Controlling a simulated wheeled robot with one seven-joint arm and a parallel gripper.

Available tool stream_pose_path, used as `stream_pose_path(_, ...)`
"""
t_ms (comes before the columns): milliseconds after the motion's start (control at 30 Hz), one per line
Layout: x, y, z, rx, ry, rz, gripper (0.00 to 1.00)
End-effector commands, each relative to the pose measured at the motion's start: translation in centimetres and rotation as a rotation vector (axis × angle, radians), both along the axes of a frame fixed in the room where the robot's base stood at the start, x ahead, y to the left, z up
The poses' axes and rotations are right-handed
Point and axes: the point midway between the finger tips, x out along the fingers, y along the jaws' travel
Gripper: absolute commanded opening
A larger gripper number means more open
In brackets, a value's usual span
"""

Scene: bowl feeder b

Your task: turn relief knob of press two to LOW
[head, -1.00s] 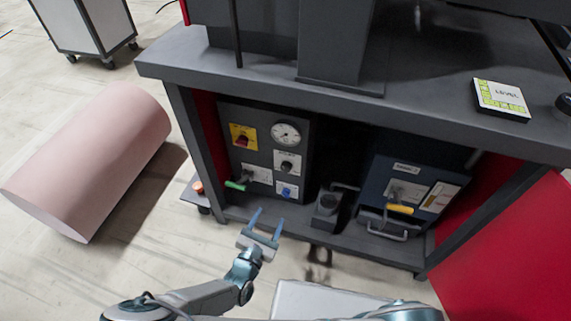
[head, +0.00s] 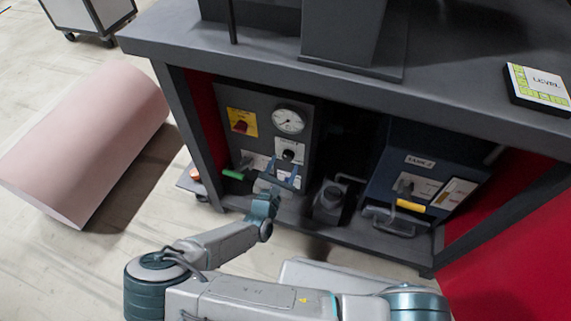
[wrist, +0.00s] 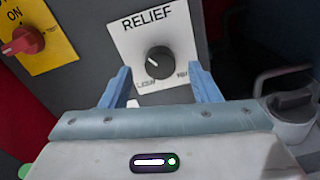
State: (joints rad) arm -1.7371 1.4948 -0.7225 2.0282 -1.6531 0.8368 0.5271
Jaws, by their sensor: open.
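The black relief knob (wrist: 159,62) sits on a white plate (wrist: 186,32) marked RELIEF, in the wrist view. Its white pointer line points up and left. Scale words at the plate's lower edge are partly cut off by my gripper. In the head view the knob (head: 289,155) is on the left grey panel, below the round gauge. My gripper (wrist: 160,88) is open and empty, its two blue fingers on either side of and below the knob in the wrist view. It also shows in front of the panel in the head view (head: 284,178). I cannot tell whether it touches anything.
A red switch (wrist: 25,41) on a yellow plate is left of the knob. The gauge (head: 289,121) is above it. A green handle (head: 233,174) is at the lower left. A blue unit (head: 420,180) stands at the right. The bench top (head: 450,95) overhangs the panel.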

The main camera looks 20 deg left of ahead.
Motion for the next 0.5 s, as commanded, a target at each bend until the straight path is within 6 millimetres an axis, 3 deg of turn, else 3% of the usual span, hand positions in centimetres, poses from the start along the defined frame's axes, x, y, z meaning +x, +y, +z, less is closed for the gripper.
stream_pose_path(200, 2.2, -0.2, -0.1, 0.000, 0.000, 0.000, 0.56)
stream_pose_path(500, 2.5, -0.2, 0.0, 0.000, 0.000, -0.001, 0.56)
